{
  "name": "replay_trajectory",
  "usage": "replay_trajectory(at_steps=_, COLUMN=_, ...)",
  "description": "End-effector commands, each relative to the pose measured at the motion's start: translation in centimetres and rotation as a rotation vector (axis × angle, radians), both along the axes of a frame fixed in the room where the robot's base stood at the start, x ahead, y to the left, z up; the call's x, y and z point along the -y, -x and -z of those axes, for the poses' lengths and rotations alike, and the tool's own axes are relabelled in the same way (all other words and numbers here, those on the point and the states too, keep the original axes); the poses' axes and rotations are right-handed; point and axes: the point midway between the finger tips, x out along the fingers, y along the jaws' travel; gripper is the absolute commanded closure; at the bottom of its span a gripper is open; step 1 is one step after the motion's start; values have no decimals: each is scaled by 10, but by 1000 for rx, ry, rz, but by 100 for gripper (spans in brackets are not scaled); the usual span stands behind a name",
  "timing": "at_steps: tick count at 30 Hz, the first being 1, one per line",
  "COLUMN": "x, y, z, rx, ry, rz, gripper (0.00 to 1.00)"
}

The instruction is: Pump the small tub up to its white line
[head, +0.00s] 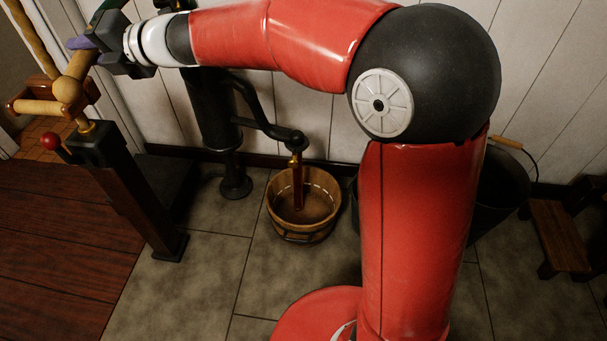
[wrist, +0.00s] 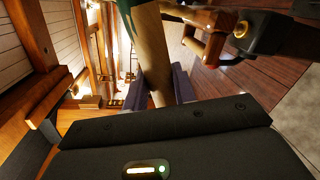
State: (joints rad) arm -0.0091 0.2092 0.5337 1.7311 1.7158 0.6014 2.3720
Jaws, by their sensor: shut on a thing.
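The small wooden tub (head: 283,227) stands on the floor under the spout (head: 293,142) of the black pump (head: 207,110). A reddish-brown column drops from the brass spout tip into it. A pale line shows around the inside wall, and the brownish surface inside looks lower than it. My gripper (head: 88,46) is at upper left in the head view, left of the pump. In the wrist view it (wrist: 165,88) is shut on a wooden handle (wrist: 151,50) with a green part at its far end. How this handle joins the pump is hidden.
A dark bucket (head: 503,185) and a small wooden stool (head: 557,235) are at the right. Tiled floor in front of the tub is clear.

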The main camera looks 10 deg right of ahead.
Motion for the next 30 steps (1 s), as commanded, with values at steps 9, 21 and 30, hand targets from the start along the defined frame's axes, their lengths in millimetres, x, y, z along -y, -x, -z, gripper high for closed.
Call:
replay_trajectory(at_steps=9, x=1, y=-1, z=35, rx=80, ry=29, rz=-1, gripper=100)
replay_trajectory(at_steps=21, x=4, y=-8, z=84, rx=260, ry=102, rz=1, gripper=100)
replay_trajectory(at_steps=30, x=4, y=-8, z=79, rx=254, ry=97, rz=2, gripper=100)
